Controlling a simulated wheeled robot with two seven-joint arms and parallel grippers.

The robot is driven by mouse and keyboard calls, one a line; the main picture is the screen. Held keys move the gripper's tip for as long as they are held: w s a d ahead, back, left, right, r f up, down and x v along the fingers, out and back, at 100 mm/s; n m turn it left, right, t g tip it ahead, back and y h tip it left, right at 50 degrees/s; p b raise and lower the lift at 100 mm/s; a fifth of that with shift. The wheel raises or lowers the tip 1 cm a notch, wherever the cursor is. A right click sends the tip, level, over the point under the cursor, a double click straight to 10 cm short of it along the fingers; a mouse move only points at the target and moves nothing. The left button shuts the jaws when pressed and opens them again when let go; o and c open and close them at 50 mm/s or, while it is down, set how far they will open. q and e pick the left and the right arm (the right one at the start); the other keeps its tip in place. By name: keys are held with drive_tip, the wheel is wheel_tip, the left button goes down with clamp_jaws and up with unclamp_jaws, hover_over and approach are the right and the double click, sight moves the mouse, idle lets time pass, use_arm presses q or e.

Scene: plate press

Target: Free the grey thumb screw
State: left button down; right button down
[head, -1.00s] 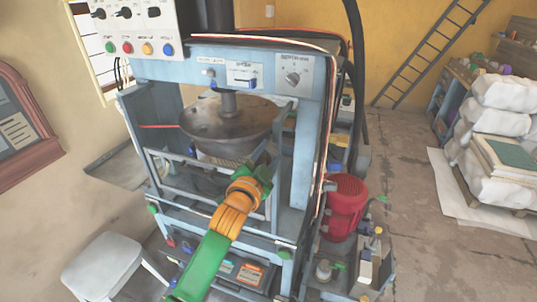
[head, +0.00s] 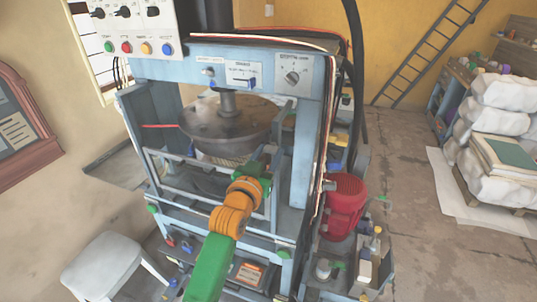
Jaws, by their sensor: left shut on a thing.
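The press (head: 221,52) has a pale blue frame with a round grey metal plate (head: 228,123) on a vertical shaft. My left arm, green and orange, reaches up from the bottom to the front right of the press. My left gripper (head: 266,163) is at its far end, just below and right of the round plate. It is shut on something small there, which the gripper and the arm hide. I cannot make out the grey thumb screw itself. My right gripper is out of view.
A control panel (head: 133,25) with several coloured buttons hangs at the upper left. A red motor (head: 346,203) stands right of the press. A white stool (head: 113,265) stands at the lower left. Wrapped white sacks (head: 492,125) are stacked at the right. Floor is clear between motor and sacks.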

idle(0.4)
use_arm(q)
drive_tip(key=shift+c, duration=1.8)
unclamp_jaws()
drive_tip(key=shift+s, duration=0.1)
drive_tip(key=b+v, duration=0.2)
drive_tip(key=v, duration=0.5)
